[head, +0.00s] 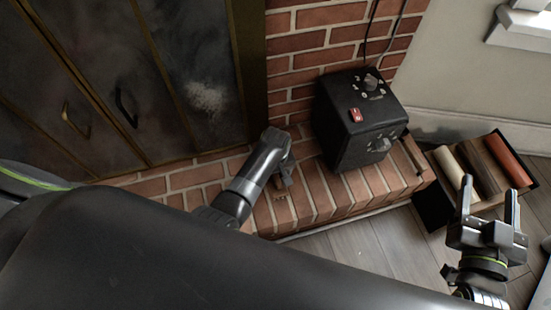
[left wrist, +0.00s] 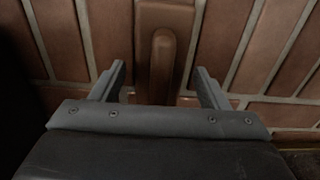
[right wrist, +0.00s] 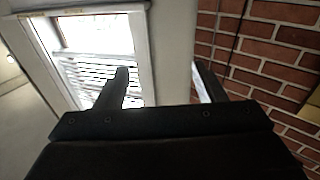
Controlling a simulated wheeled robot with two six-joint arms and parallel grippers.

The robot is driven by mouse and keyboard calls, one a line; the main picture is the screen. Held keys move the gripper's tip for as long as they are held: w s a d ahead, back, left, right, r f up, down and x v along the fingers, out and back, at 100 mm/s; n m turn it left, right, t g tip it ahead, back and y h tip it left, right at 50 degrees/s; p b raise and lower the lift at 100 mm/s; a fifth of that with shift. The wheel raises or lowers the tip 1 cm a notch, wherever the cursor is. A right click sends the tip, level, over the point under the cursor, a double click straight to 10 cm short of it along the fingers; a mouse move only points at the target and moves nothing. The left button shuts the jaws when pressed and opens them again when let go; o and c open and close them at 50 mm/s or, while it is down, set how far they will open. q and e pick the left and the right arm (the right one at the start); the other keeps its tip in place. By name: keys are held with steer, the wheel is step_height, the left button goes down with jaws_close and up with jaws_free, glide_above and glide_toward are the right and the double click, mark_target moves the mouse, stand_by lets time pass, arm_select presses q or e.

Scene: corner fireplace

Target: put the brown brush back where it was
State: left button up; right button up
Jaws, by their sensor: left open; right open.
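The brown brush (left wrist: 163,50) lies on the brick hearth in the left wrist view, its long handle running between my open left fingers (left wrist: 160,72). The fingers stand apart from it on both sides. In the head view my left gripper (head: 284,179) is low over the hearth (head: 338,205), and a small part of the brush (head: 281,197) shows beside it; the rest is hidden by the gripper. My right gripper (head: 488,196) is open and empty at the right, fingers pointing up in the picture, in front of the box of rolls.
A black box-shaped device (head: 358,118) with a red switch stands on the hearth, right of my left gripper. A dark crate (head: 433,212) with coloured rolls sits on the wood floor (head: 345,245). Dark fireplace doors (head: 130,70) rise behind at the left. The right wrist view shows a window (right wrist: 95,45).

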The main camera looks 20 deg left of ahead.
arm_select(q)
step_height(320, 180, up, 2)
steer(key=shift+p, duration=0.45)
steer(key=shift+r+p, duration=0.45)
steer(key=shift+r, duration=0.45)
step_height(320, 180, up, 2)
steer(key=shift+r+p, duration=0.1)
steer(key=shift+p, duration=0.45)
step_height(320, 180, up, 3)
steer(key=shift+f+p, duration=0.1)
steer(key=shift+p, duration=0.5)
steer(key=shift+r+p, duration=0.35)
steer(key=shift+r, duration=0.9)
arm_select(e)
steer(key=s+a+f+g+y, duration=0.1)
steer(key=s+f+g, duration=0.6)
steer(key=f, duration=0.2)
steer(key=s+a+f+g+y, duration=0.1)
steer(key=s+a+f+g, duration=0.1)
steer(key=s+f+g, duration=0.5)
steer(key=shift+s+f+m+g+y, duration=0.3)
steer(key=shift+f+m+g+y, duration=0.15)
steer(key=shift+f, duration=1.25)
